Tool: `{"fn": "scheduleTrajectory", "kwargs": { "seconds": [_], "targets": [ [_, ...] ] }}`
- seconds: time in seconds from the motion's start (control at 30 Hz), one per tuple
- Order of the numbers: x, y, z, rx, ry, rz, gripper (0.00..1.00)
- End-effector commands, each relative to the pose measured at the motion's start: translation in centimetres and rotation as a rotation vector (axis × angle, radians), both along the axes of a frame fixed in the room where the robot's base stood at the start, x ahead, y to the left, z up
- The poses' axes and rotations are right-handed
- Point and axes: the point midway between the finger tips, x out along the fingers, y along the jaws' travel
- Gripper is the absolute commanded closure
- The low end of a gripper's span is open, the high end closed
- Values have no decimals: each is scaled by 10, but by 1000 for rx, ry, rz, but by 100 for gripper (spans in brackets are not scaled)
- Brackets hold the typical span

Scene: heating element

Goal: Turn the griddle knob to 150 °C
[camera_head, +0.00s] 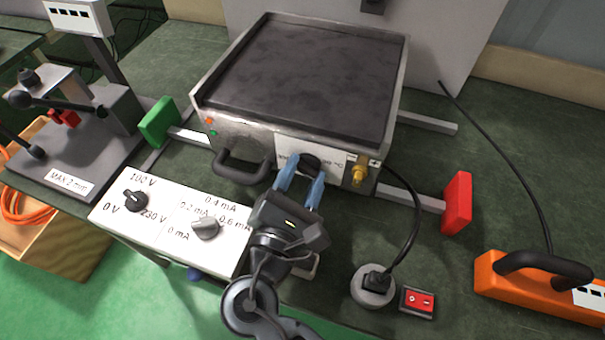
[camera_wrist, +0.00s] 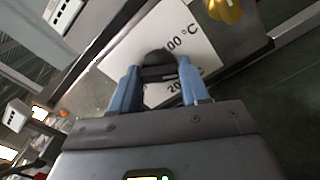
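The griddle (camera_head: 310,80) has a dark flat plate and a light metal front. Its black knob (camera_head: 309,162) is on a white label on that front. My gripper (camera_head: 303,172) reaches the front, with one blue finger on each side of the knob. In the wrist view the knob (camera_wrist: 158,60) fills the gap between the fingertips, and the fingers appear to touch it. The label (camera_wrist: 185,40) shows "100 °C" above the knob and part of "20…" below it. The knob's pointer is hidden, so its setting cannot be read.
A white panel (camera_head: 165,238) with voltage and current knobs lies left of my gripper. A brass fitting (camera_head: 362,168) is just right of the knob. A black cable runs to a socket (camera_head: 373,289) beside a red switch (camera_head: 417,301). Red (camera_head: 457,203) and green (camera_head: 158,123) blocks flank the griddle.

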Motion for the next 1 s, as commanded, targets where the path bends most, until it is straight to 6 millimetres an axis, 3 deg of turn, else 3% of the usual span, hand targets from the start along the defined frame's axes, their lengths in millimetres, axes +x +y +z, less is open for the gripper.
{"fn": "scheduleTrajectory", "kwargs": {
  "seconds": [0.23, 0.57, 1.0],
  "targets": [
    [0, 0, 0, -1, 0, 0, 31],
    [-5, 2, -1, 0, 0, 1, 30],
    [-65, 24, -1, -1, 1, 2, 30]
  ]
}}
